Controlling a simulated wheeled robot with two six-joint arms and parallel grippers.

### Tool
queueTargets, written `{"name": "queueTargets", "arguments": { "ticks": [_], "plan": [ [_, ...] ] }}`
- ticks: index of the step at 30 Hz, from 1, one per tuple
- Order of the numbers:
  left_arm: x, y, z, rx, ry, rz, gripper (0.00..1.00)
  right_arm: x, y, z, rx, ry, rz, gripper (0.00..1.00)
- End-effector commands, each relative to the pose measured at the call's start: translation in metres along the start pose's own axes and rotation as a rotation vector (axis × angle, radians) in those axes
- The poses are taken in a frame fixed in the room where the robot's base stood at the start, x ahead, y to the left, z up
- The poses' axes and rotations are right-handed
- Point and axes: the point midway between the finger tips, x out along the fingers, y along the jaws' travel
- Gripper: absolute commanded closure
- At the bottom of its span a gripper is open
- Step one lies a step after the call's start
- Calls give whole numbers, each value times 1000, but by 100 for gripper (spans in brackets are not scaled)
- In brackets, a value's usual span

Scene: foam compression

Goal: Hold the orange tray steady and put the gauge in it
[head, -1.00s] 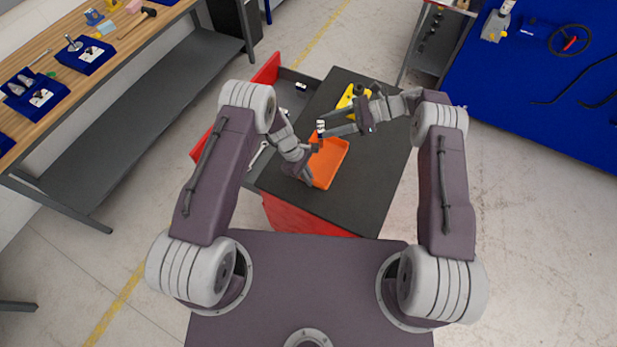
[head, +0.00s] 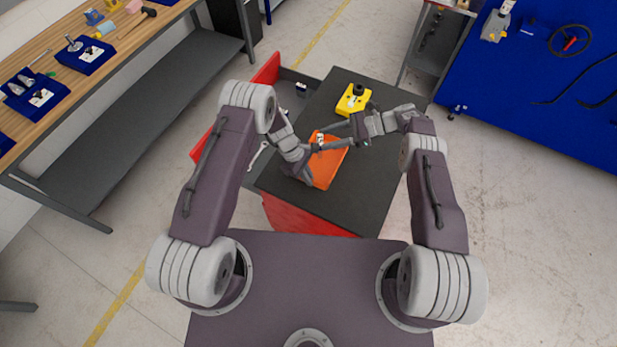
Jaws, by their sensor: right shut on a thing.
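The orange tray (head: 328,169) lies on the dark top of the cabinet, and the arms partly cover it. My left gripper (head: 310,176) is at the tray's left edge; its fingers are too small and hidden to tell whether they are shut. My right gripper (head: 324,146) reaches in from the right and is shut on the gauge (head: 320,138), a small white and black thing. The gauge is at the tray's far left end in the picture; I cannot tell whether it touches the tray.
A yellow block with a black knob (head: 354,99) stands on the cabinet top (head: 365,195) beyond the tray. A red drawer (head: 264,76) is open on the left, with tools inside. The cabinet top right of the tray is clear.

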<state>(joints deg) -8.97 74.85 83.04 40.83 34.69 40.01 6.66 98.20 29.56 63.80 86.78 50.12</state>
Motion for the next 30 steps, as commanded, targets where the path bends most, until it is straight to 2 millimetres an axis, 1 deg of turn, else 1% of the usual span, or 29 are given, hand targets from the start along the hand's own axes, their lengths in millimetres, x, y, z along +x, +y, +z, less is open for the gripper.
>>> {"name": "queueTargets", "arguments": {
  "ticks": [7,16,17,18,19,30],
  "plan": [
    [0,0,0,0,0,1,100,6,2,-13,0,-1,0,100],
    [0,0,0,0,0,1,100,6,2,-14,0,-1,0,100],
    [0,0,0,0,0,1,100,6,2,-14,0,-1,0,49],
    [0,0,0,0,0,1,100,6,2,-14,0,-1,0,38],
    [0,0,0,0,0,1,100,6,2,-14,0,0,0,30],
    [0,0,0,0,0,1,100,6,2,-14,2,1,1,29]
  ]
}}
